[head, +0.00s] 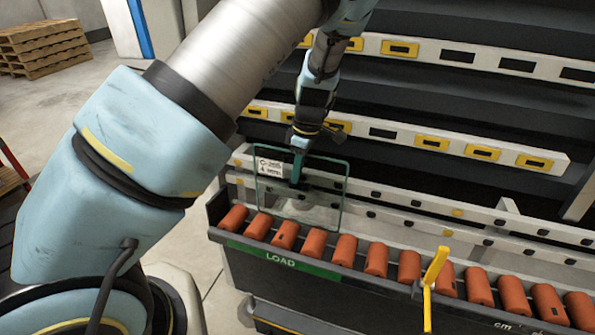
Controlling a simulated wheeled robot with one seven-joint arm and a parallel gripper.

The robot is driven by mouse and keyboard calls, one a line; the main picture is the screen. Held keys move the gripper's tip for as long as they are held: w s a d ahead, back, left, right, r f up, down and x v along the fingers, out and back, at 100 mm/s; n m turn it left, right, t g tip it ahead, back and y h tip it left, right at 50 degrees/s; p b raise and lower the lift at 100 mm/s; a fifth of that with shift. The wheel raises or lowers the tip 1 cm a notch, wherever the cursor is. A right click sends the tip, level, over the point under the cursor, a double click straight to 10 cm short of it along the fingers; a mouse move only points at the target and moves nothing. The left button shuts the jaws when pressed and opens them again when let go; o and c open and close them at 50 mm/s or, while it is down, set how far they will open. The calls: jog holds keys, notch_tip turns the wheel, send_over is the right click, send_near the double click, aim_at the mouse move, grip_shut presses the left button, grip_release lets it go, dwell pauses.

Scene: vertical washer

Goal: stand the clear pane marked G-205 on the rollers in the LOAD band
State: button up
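The clear pane (322,185) stands roughly upright over the left end of the roller row. Its white label (269,168) is at the upper left and seems to read G-205, 4 mm. My gripper (297,168) reaches down over the pane's top edge and appears shut on it. The pane's lower edge is just behind or at the orange rollers (285,235); I cannot tell if it touches them. The green LOAD band (281,257) runs along the trough's front face below the leftmost rollers.
A yellow handle (435,266) stands up at the front of the trough, right of the LOAD band. White rails (470,146) with yellow and dark pads cross the rack behind. More rollers continue rightward, bare. Wooden pallets (42,46) are stacked far left.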

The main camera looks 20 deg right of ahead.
jog(key=shift+o, duration=0.8)
jog(key=shift+w+d, duration=0.1)
jog(key=shift+d, duration=0.05)
jog(key=r, duration=0.3)
jog(key=d+r, duration=0.1)
jog(key=r, duration=0.3)
jog(key=s+r+b, duration=0.1)
jog(key=r, duration=0.2)
jog(key=shift+d+r, duration=0.2)
jog(key=shift+r, duration=0.15)
notch_tip(320, 180, up, 10)
jog(key=p, duration=1)
jog(key=shift+w+d, duration=0.3)
jog(key=shift+w, duration=0.15)
jog(key=shift+f, duration=0.1)
